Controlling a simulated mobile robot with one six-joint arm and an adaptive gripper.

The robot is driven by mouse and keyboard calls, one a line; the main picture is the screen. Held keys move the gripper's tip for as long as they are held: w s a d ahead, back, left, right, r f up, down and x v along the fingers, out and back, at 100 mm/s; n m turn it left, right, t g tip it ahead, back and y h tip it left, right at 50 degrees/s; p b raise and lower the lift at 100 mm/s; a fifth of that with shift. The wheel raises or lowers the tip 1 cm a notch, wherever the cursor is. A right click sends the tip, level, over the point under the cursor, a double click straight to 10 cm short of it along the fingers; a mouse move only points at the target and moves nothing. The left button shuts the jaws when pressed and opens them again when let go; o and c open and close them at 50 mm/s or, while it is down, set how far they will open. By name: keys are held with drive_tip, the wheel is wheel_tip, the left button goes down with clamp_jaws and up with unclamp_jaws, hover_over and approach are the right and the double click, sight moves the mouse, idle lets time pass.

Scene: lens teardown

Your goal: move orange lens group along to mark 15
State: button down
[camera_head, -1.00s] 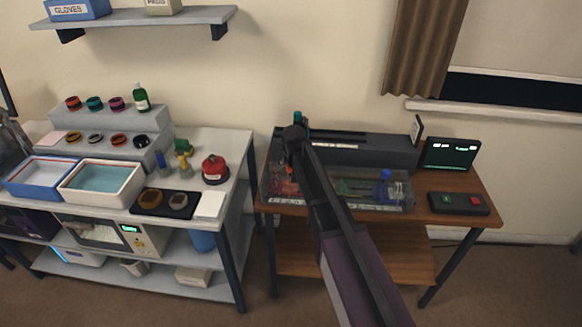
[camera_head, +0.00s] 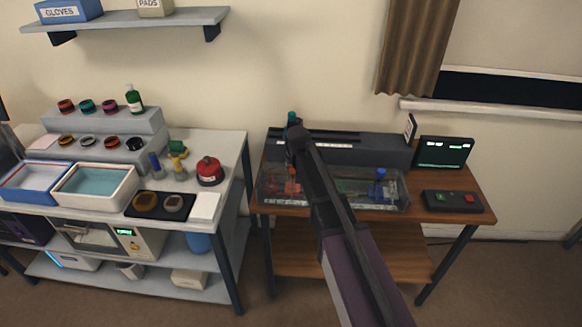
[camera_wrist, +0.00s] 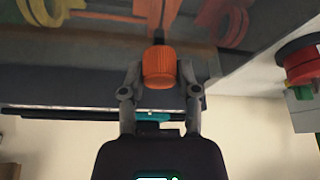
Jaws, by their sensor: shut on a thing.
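My gripper (camera_wrist: 160,80) is shut on an orange ribbed knob (camera_wrist: 159,66), with one finger on each side of it. A dark stem runs from the knob towards the bench in the wrist view. In the head view the orange part (camera_head: 292,187) shows at the left part of a clear-walled case (camera_head: 335,203) on the wooden bench. My arm hides some of the case's middle. A pale scale strip (camera_head: 328,145) lies on the dark housing behind it; its numbers are too small to read.
A blue knob (camera_head: 381,174) stands at the case's right end. A screen (camera_head: 444,152) and a control box with a red button (camera_head: 453,201) are further right. The left bench holds trays, rings and a red round object (camera_head: 209,171).

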drive_tip(key=shift+c, duration=1.7)
unclamp_jaws()
drive_tip(key=shift+a, duration=0.1)
drive_tip(key=a, duration=0.1)
drive_tip(key=a+r+p, duration=0.1)
drive_tip(key=shift+s+a, duration=0.1)
drive_tip(key=shift+a, duration=0.2)
drive_tip(key=p+v, duration=1.2)
drive_tip(key=v, duration=0.1)
drive_tip(key=s+d+f+m+g+b, duration=0.1)
drive_tip(key=s+d+f+g+b, duration=0.1)
drive_tip(key=s+d+f+b, duration=0.3)
drive_tip(key=s+d+f+m+g+h+b, duration=0.1)
drive_tip(key=s+d+f+b, duration=0.5)
drive_tip(key=s+d, duration=0.8)
drive_tip(key=shift+s+d+f+g, duration=0.3)
drive_tip(key=shift+d+f+g, duration=0.2)
drive_tip(key=shift+d+f, duration=0.5)
